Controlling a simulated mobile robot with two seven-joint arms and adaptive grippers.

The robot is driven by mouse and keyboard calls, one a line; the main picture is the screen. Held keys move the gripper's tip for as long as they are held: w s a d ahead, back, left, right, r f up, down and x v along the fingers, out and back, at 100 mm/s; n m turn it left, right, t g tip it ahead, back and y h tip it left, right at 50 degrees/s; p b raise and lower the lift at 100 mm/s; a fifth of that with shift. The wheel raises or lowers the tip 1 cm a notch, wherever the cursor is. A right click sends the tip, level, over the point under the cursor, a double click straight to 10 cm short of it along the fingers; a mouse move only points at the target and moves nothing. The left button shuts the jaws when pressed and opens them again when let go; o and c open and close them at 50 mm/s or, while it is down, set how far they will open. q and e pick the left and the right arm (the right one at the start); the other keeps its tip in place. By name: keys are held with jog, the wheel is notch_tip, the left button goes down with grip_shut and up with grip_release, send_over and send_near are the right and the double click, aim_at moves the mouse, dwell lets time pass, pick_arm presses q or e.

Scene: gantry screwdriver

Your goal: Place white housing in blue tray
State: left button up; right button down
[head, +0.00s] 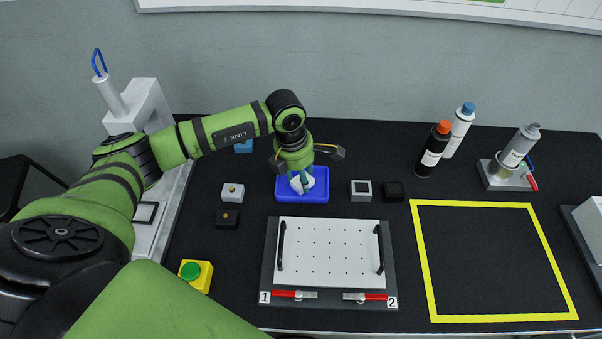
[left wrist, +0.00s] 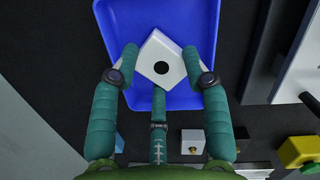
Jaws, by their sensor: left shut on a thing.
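The white housing (left wrist: 172,50) is a small white block with a round dark hole. It shows turned at an angle in the left wrist view and as a small white shape in the head view (head: 301,183). My left gripper (head: 302,184) has its green fingers shut on it; the fingers also show in the left wrist view (left wrist: 160,78). The housing is over the inside of the blue tray (head: 318,196). The tray's rim and floor surround it in the left wrist view (left wrist: 205,25). I cannot tell whether it touches the tray floor. My right gripper is not in view.
A white fixture plate (head: 330,250) with red clamps lies in front of the tray. Small white and black blocks (head: 361,190) stand on both sides. Bottles (head: 433,150) stand at the back right. The yellow-framed area (head: 490,255) is empty.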

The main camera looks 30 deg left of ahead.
aim_at(295, 181)
pick_arm(q)
jog(key=shift+f, duration=0.2)
jog(key=o, duration=1.3)
jog(key=shift+r, duration=0.1)
jog(key=shift+r, duration=0.3)
jog(key=shift+a+r, duration=0.15)
jog(key=shift+r, duration=0.25)
jog(key=r, duration=0.3)
jog(key=s+r, duration=0.1)
jog(key=r, duration=0.3)
jog(key=a+r+b, duration=0.1)
jog(key=r, duration=0.2)
jog(key=shift+s+r, duration=0.15)
jog(key=shift+r, duration=0.25)
